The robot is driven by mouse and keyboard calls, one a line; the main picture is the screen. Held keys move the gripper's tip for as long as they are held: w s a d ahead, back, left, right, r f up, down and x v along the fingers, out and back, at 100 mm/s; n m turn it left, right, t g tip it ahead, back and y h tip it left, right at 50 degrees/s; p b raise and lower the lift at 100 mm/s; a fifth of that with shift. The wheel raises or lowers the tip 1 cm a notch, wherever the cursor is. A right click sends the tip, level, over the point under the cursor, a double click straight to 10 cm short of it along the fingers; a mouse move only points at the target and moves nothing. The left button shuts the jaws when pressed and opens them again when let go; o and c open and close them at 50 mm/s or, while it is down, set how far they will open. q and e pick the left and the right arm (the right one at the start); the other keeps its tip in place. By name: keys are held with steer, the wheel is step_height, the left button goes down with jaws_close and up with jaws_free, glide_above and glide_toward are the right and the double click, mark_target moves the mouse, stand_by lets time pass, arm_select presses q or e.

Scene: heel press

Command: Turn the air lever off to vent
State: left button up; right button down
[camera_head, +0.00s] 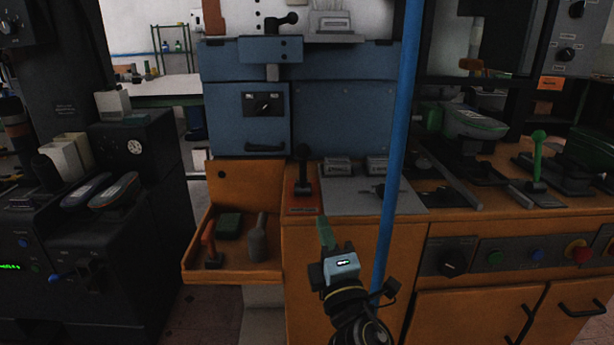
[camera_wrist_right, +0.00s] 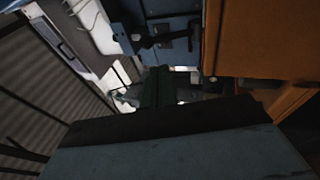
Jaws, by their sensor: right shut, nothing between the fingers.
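No lever carries a label I can read as air, so I cannot tell which one is the air lever. A black-knobbed lever (camera_head: 304,172) stands upright on a red plate on the orange bench. Another black-knobbed lever (camera_head: 284,20) sits on top of the blue machine. A green-knobbed lever (camera_head: 538,160) stands upright at the right. My right gripper (camera_head: 324,228) is shut and empty, in front of the bench and below the red plate, apart from the levers. In the right wrist view its dark fingers (camera_wrist_right: 158,88) are close together. My left gripper is not in view.
A blue vertical pole (camera_head: 397,150) rises just right of my right gripper. An open orange tray (camera_head: 232,273) with tools juts out at the left. The blue machine (camera_head: 345,115) stands behind the bench. Knobs and push buttons (camera_head: 580,250) line the right front.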

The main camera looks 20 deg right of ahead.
glide_toward(304, 165)
steer(key=w, duration=0.1)
steer(key=x, duration=0.4)
steer(key=shift+w+r, duration=0.15)
steer(key=shift+r, duration=0.05)
steer(key=shift+w+d+r, duration=0.1)
steer(key=shift+w, duration=0.25)
steer(key=shift+w+r, duration=0.1)
steer(key=shift+w, duration=0.2)
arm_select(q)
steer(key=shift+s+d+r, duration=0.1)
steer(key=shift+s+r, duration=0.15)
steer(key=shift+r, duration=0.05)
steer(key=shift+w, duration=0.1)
arm_select(e)
steer(key=shift+r, duration=0.1)
